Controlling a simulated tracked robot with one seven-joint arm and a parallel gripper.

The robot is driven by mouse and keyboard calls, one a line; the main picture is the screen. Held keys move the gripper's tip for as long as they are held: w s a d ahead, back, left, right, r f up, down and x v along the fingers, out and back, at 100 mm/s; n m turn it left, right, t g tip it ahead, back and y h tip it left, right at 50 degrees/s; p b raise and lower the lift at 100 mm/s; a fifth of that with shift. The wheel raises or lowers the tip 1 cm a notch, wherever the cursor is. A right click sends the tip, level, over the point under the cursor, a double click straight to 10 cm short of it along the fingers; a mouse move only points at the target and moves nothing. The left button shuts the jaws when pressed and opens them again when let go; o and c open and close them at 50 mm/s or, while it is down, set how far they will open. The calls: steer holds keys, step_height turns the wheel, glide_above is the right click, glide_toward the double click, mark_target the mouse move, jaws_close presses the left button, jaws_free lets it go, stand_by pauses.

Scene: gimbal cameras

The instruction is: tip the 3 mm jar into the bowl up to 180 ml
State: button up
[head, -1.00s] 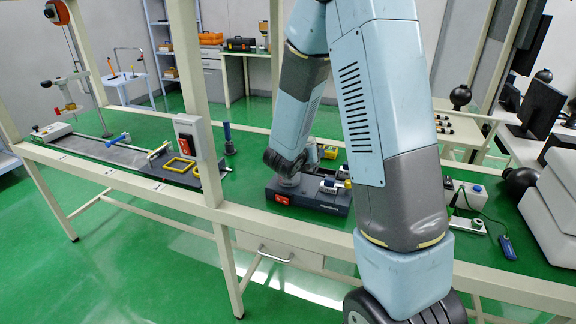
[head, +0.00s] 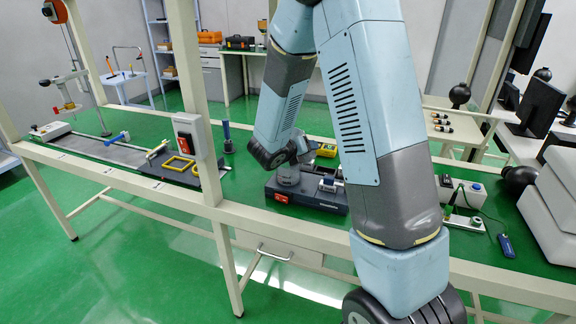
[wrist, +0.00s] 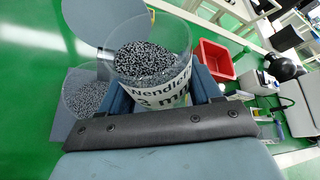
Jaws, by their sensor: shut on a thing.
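The 3 mm jar (wrist: 155,62) is a clear cylinder with "3 mm" lettering, holding dark and light grey beads. In the wrist view, my gripper (wrist: 165,98) is shut around it with blue fingers on both sides. The jar looks tilted in this view, with its beads below the rim. A second clear round vessel (wrist: 84,94) with similar beads stands to the left, below the jar; I cannot tell for sure that it is the bowl. In the head view my arm hides most of the gripper and jar.
A dark flat-topped unit (head: 320,196) with a red switch stands on the green bench under my arm. A yellow device (head: 326,150) is behind it. A red bin (wrist: 216,60) shows in the wrist view.

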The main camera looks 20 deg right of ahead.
steer(key=shift+w+a+r+n+p, duration=0.15)
steer(key=shift+n+p, duration=0.15)
steer(key=shift+p, duration=0.15)
steer(key=shift+f+n+g+h+p, duration=0.35)
steer(key=shift+n+g+h+p, duration=0.05)
steer(key=shift+n+p, duration=0.1)
stand_by(1.1)
steer(key=shift+r+n+g+h+p, duration=0.3)
steer(key=shift+r+n+h+p, duration=0.2)
steer(key=shift+p, duration=0.25)
stand_by(1.5)
steer(key=shift+f+n+g+h+p, duration=0.4)
steer(key=shift+n+p, duration=0.4)
steer(key=shift+p, duration=0.4)
stand_by(2.6)
